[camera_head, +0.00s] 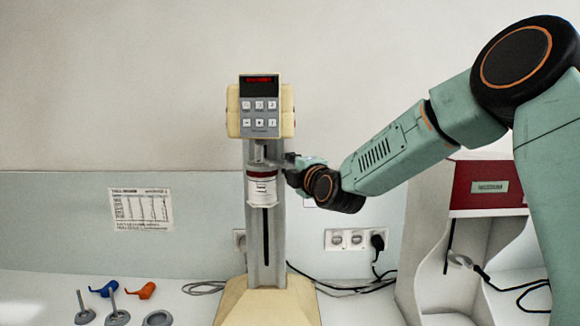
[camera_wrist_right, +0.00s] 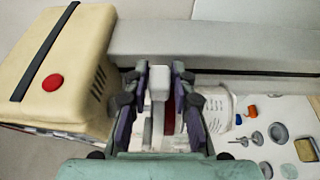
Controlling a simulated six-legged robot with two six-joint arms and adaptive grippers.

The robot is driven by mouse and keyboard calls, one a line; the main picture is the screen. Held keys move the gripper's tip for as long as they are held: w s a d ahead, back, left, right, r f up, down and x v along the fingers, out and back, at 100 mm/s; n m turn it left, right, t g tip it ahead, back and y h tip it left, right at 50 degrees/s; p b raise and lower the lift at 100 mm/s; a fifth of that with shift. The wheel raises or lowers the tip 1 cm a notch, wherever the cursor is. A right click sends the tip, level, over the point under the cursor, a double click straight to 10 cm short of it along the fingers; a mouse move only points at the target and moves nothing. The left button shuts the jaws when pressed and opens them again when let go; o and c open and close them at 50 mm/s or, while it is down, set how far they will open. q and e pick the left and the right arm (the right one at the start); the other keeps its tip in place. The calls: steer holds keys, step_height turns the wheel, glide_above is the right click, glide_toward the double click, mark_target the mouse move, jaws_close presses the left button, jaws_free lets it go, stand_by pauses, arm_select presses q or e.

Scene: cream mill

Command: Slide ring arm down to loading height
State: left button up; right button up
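A mill with a grey column (camera_head: 278,240) stands at the middle of the head view, with a long dark slot down its front. A carriage with a white, red-topped label (camera_head: 262,190) sits high on the column. The grey ring arm (camera_head: 268,160) is just above the label, below the control head, and is partly hidden. My right gripper (camera_head: 292,165) reaches it from the right. In the wrist view my right gripper's fingers (camera_wrist_right: 160,92) close in on both sides of a pale block (camera_wrist_right: 159,78), which looks like the ring arm's end. My left gripper is not visible.
The cream control head (camera_head: 260,112) with a red display is just above my gripper. Blue (camera_head: 104,288) and orange (camera_head: 141,290) pieces and small grey parts lie at the left. Cables and sockets (camera_head: 355,239) are behind; a red-fronted booth (camera_head: 490,188) stands at right.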

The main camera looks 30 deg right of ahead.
jaws_close()
stand_by(0.3)
steer(key=shift+f, duration=0.35)
steer(key=shift+o, duration=2.4)
jaws_free()
steer(key=shift+r, duration=0.1)
